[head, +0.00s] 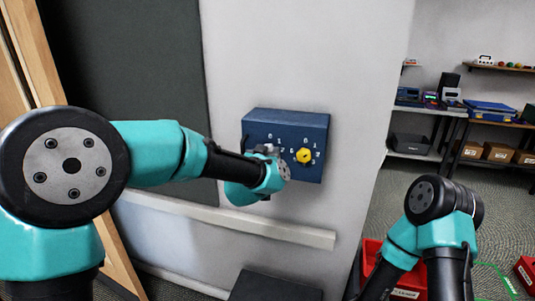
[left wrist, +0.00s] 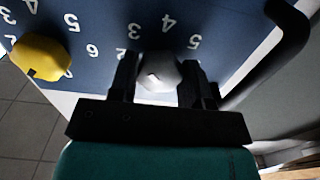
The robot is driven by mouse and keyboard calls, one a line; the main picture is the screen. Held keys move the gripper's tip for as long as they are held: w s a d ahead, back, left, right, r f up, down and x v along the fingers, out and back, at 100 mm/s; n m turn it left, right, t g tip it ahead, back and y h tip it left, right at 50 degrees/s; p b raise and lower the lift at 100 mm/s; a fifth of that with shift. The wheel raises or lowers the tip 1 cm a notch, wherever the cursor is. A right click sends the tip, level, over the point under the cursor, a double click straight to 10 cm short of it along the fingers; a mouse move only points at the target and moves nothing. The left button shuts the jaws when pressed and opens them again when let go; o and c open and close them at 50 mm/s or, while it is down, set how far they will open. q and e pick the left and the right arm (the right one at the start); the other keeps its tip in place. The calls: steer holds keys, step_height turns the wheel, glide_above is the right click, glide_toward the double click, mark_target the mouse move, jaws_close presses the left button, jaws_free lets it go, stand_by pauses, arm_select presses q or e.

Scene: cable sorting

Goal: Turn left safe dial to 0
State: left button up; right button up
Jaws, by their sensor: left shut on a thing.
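A blue safe box (head: 285,117) with two numbered dials is on the light wall in the head view. The left dial is mostly hidden there behind my left gripper (head: 266,150). In the left wrist view the left dial is a silver-grey knob (left wrist: 158,73) between the two black fingers of my left gripper (left wrist: 158,84), which is shut on it. White numerals, such as 3, 4 and 5, show around it. I cannot tell which number the knob points to. The yellow right dial (head: 304,156) is free, and it also shows in the left wrist view (left wrist: 40,57). My right gripper is out of view.
A pale ledge (head: 240,222) runs along the wall below the safe. A dark board (head: 130,60) is on the wall to the left. Shelves with cases and boxes (head: 490,110) stand at the back right. A red bin (head: 372,250) is at the lower right beside my right arm.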

arm_select(q)
steer(key=shift+n, duration=0.5)
steer(key=n, duration=0.5)
steer(key=shift+n, duration=0.3)
steer(key=n, duration=1.3)
steer(key=shift+r+n, duration=0.15)
steer(key=shift+n, duration=0.15)
steer(key=n, duration=0.6)
steer(key=shift+n, duration=0.4)
steer(key=o, duration=0.9)
steer(key=shift+o, duration=0.2)
steer(key=shift+s, duration=0.1)
